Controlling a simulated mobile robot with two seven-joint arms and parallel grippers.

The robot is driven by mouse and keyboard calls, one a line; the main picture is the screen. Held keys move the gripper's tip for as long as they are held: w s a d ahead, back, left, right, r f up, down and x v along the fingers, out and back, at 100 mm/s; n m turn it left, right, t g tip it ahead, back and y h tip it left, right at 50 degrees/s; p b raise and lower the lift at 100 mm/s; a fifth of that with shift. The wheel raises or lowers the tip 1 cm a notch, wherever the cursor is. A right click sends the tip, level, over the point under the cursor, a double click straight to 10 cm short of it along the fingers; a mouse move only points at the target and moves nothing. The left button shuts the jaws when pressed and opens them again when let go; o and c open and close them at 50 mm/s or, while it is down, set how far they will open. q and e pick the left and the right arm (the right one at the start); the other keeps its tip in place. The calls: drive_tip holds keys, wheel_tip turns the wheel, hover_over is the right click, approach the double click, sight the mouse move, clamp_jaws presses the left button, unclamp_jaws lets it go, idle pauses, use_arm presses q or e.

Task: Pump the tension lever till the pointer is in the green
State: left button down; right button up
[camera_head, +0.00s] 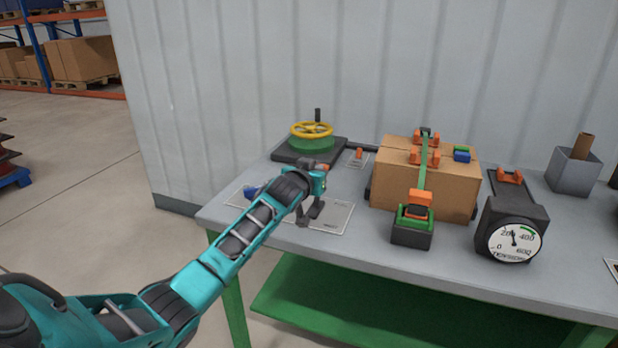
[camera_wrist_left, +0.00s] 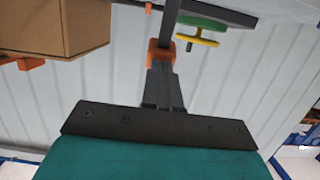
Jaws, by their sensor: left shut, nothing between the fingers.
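The tension gauge (camera_head: 514,243) is a round white dial on a dark housing at the right of the table. Its thin pointer stands nearly upright, a little left of the green arc (camera_head: 527,230). The ratchet (camera_head: 411,232) is a dark and green block in front of the carton, with an orange lever handle (camera_head: 420,197) above it, at the low end of a green strap (camera_head: 424,165). My left gripper (camera_head: 309,214) is shut and empty, left of the carton and apart from the lever. The lever is not clearly visible in the wrist view. My right gripper is not in view.
The strapped carton (camera_head: 455,188) stands between my left gripper and the gauge; it also shows in the wrist view (camera_wrist_left: 60,28). A yellow handwheel (camera_head: 312,130) sits behind the gripper. A grey bin (camera_head: 573,172) stands at the right. The table's front edge is fairly clear.

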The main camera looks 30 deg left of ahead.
use_arm(q)
drive_tip(key=shift+w+a+r, duration=0.1)
drive_tip(key=shift+w+a, duration=0.1)
drive_tip(key=shift+w, duration=0.45)
drive_tip(key=shift+r, duration=0.15)
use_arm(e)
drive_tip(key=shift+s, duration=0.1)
use_arm(q)
drive_tip(key=shift+r, duration=0.2)
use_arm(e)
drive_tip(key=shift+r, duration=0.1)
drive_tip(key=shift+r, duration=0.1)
